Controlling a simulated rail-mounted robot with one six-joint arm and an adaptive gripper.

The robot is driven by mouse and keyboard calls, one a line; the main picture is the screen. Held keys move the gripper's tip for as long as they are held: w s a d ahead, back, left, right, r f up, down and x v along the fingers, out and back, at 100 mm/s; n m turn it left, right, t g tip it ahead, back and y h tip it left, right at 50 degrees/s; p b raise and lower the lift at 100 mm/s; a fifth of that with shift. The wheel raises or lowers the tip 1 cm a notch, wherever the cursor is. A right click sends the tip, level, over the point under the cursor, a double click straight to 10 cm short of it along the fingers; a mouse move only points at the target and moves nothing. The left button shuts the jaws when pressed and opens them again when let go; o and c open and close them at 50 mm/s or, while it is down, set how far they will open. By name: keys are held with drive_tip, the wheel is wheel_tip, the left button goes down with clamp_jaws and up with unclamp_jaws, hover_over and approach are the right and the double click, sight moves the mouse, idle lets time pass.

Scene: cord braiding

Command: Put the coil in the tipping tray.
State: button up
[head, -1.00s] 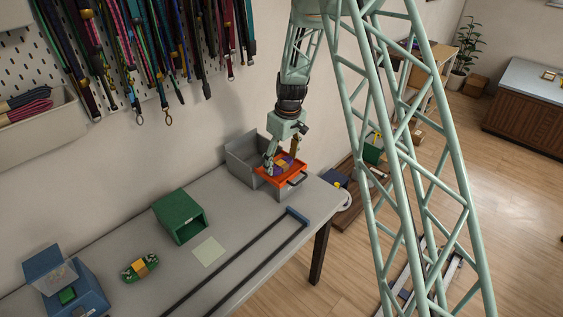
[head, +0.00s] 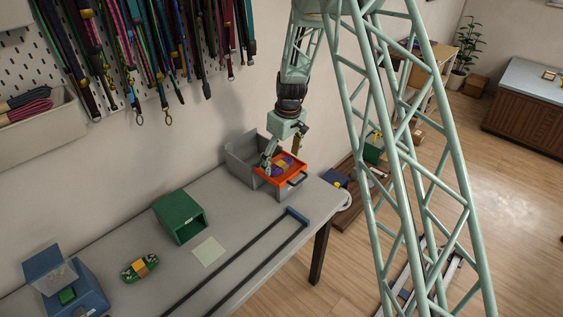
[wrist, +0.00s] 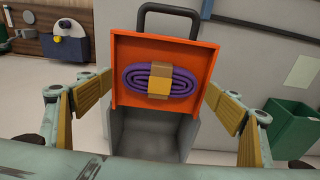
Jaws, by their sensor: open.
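A purple coil (wrist: 160,82) with a tan and yellow band lies in the orange tipping tray (wrist: 125,50), near its middle. The coil (head: 284,165) and the tray (head: 296,175) also show in the head view, the tray on top of a grey box on the table. My gripper (wrist: 158,90) is open, its two fingers spread wide to either side of the coil and apart from it. In the head view my gripper (head: 280,158) is just above the tray and partly covers the coil.
A green open box (head: 181,216), a pale square (head: 209,251), a green banded bundle (head: 140,267) and a blue box (head: 75,296) stand along the table. Dark rails run along the front.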

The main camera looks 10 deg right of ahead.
sight(284, 165)
wheel_tip(284, 165, up, 12)
drive_tip(key=s, duration=0.1)
drive_tip(key=shift+d, duration=0.4)
drive_tip(key=shift+s, duration=0.1)
idle(0.9)
